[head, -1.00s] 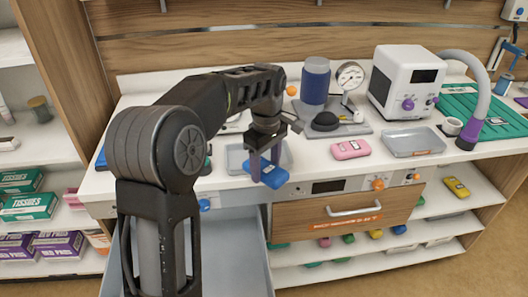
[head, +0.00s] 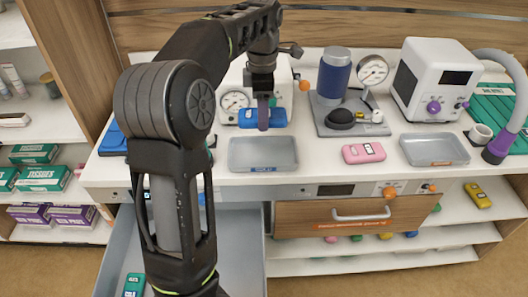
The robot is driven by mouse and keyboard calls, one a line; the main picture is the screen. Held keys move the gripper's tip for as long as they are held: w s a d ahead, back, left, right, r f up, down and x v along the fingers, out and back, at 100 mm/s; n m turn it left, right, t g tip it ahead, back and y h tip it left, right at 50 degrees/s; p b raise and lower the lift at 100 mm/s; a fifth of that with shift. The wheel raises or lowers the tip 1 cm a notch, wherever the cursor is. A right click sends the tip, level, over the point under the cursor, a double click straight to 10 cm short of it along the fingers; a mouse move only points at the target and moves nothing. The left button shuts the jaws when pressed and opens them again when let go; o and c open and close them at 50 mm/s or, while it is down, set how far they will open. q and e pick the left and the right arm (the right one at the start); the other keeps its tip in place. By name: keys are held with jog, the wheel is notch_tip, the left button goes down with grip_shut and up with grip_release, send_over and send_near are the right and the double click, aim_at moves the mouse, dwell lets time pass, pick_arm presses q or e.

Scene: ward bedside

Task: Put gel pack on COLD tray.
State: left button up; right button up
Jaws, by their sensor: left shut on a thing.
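My left gripper (head: 263,125) is shut on a blue gel pack (head: 246,118). It holds the pack just beyond the back edge of a grey tray (head: 263,166) in this view. The pack looks raised above the counter, but its exact height is hard to tell. This tray is empty and has a small blue label on its front that I cannot read. A second empty grey tray (head: 435,150) sits farther right. A pink pack (head: 363,152) lies on the counter between the trays. My right gripper is not in view.
A white device with a gauge (head: 235,100) stands behind the held pack. A blue cylinder on a grey stand (head: 334,75) and a white machine (head: 435,78) stand further right. An open drawer (head: 240,235) juts out below the counter (head: 320,172).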

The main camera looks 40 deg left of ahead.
pick_arm(q)
notch_tip(320, 180, down, 3)
jog(key=shift+r+b, duration=0.1)
jog(key=shift+b, duration=1.1)
notch_tip(320, 180, down, 3)
jog(key=shift+f+p, duration=0.15)
jog(key=shift+p, duration=0.15)
notch_tip(320, 180, down, 4)
jog(key=shift+r, duration=0.15)
jog(key=shift+f, duration=0.65)
